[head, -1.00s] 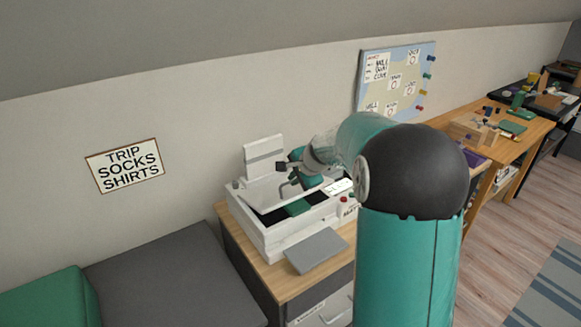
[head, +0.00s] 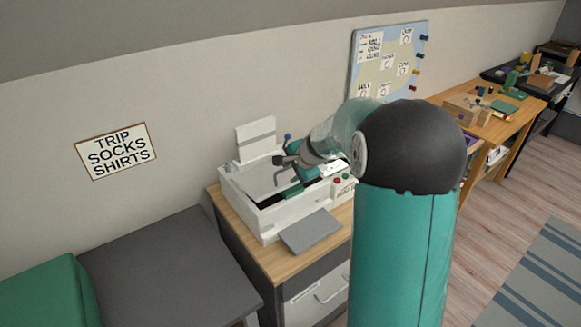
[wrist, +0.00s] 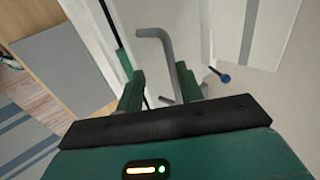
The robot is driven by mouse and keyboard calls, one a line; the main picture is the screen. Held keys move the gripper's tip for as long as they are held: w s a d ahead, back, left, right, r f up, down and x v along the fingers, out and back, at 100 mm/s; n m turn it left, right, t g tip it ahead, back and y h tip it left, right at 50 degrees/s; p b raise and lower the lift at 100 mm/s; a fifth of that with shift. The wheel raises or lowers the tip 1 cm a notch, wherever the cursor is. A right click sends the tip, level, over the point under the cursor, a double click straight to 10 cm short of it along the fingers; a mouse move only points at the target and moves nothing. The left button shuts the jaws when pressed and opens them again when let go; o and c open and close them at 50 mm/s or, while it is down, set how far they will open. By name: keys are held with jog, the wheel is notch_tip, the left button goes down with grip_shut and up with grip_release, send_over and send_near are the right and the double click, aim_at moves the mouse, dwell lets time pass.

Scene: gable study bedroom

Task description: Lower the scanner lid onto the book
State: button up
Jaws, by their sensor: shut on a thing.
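The white scanner (head: 285,217) stands on a small wooden-topped cabinet against the wall. Its pale grey lid (head: 258,180) is tilted, with its near edge raised over the dark bed. Part of the green book (head: 293,191) shows in the gap beneath the lid. My gripper (head: 283,165) is at the lid's raised side. In the wrist view, my gripper (wrist: 158,88) has its green fingers either side of the grey bent handle (wrist: 154,36) and is shut on it. My arm and fingers hide part of the lid and the contact points.
A grey panel (head: 310,232) juts out at the scanner's front. An upright white panel (head: 256,139) stands behind the lid. Red and green buttons (head: 337,181) are at its right. A blue-headed pin (wrist: 222,76) shows near the handle. A dark grey bench (head: 160,265) is at the left.

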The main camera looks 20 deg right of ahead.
jog(key=shift+a+r, duration=0.1)
dwell(0.6)
jog(key=shift+s+r, duration=0.1)
jog(key=shift+s+r, duration=0.1)
jog(key=shift+r, duration=0.15)
jog(key=v, duration=1.3)
jog(key=shift+s, duration=0.15)
jog(key=s+a+n, duration=0.8)
jog(key=s, duration=0.4)
jog(key=s+a+n+g+h, duration=0.1)
jog(key=s+a+n, duration=0.7)
jog(key=s, duration=0.5)
jog(key=shift+a+r+g, duration=0.3)
jog(key=shift+a+r, duration=0.1)
jog(key=shift+a, duration=0.25)
